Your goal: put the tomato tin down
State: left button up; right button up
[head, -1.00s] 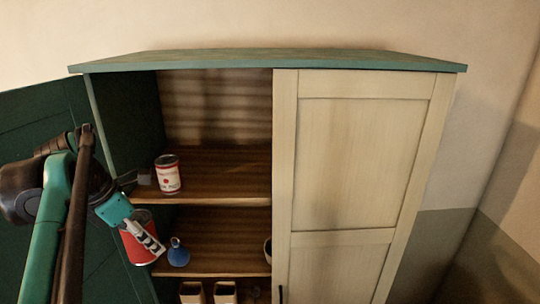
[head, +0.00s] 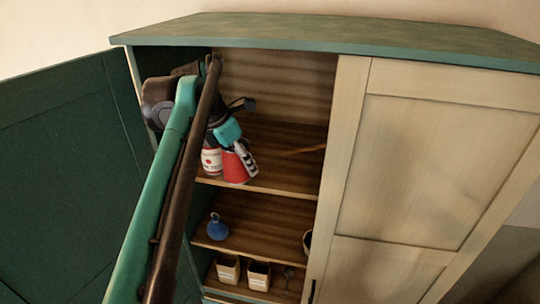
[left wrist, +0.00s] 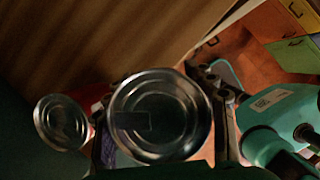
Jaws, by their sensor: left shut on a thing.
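My left gripper (head: 243,157) is shut on a red tin, the tomato tin (head: 233,169), at the front of the upper visible shelf (head: 285,178). The tin looks slightly tilted in the head view; I cannot tell whether its base touches the shelf. In the left wrist view the round metal end of the tomato tin (left wrist: 160,118) shows large between the fingers. A white tin with a red label (head: 211,161) stands just left of it, partly hidden by my arm. Its metal end also shows in the left wrist view (left wrist: 62,122). My right gripper is not in view.
The cabinet's green left door (head: 65,165) is open and its cream right door (head: 440,180) covers the right half. The upper shelf is clear to the right of the tomato tin. A blue flask (head: 217,228) and a dark-rimmed cup (head: 307,242) are on the shelf below, with boxes (head: 228,269) lower down.

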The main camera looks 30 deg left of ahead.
pick_arm(q)
jog(key=w, duration=0.2)
jog(key=w+d, duration=0.1)
jog(key=w, duration=0.1)
jog(key=w+d+p, duration=0.1)
jog(key=w, duration=0.1)
jog(key=shift+w+d, duration=0.45)
jog(key=shift+w, duration=0.2)
notch_tip(320, 180, down, 3)
jog(key=shift+r+p, duration=0.1)
jog(key=shift+p, duration=0.4)
jog(key=shift+f, duration=0.35)
jog(key=shift+f, duration=0.15)
jog(key=o, duration=1.5)
jog(key=shift+o, duration=0.2)
